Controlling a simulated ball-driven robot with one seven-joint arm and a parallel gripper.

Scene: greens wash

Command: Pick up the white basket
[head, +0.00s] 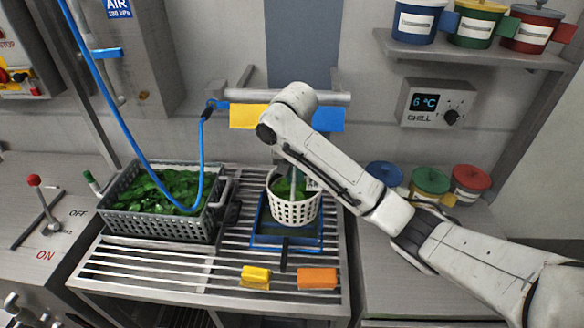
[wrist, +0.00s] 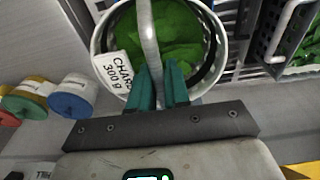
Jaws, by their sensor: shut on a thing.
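The white basket (head: 293,212) with holes in its wall and green leaves inside is at the middle of the rack in the head view. It appears upright over a blue tray (head: 262,240); I cannot tell whether it touches the tray. In the wrist view, the basket's rim (wrist: 98,38) rings the leaves, and a tag (wrist: 116,72) reads "CHARD 300 g". My gripper (wrist: 160,72) has teal fingers shut on the basket's grey handle (wrist: 147,28), which arches over the leaves. In the head view my arm mostly hides the gripper.
A grey crate of leaves (head: 118,225) with a blue hose above it stands left of the basket. Yellow (head: 255,277) and orange (head: 317,278) blocks lie at the rack's front. Lidded tubs (head: 428,183) stand at right, below a shelf (head: 468,55) of pots.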

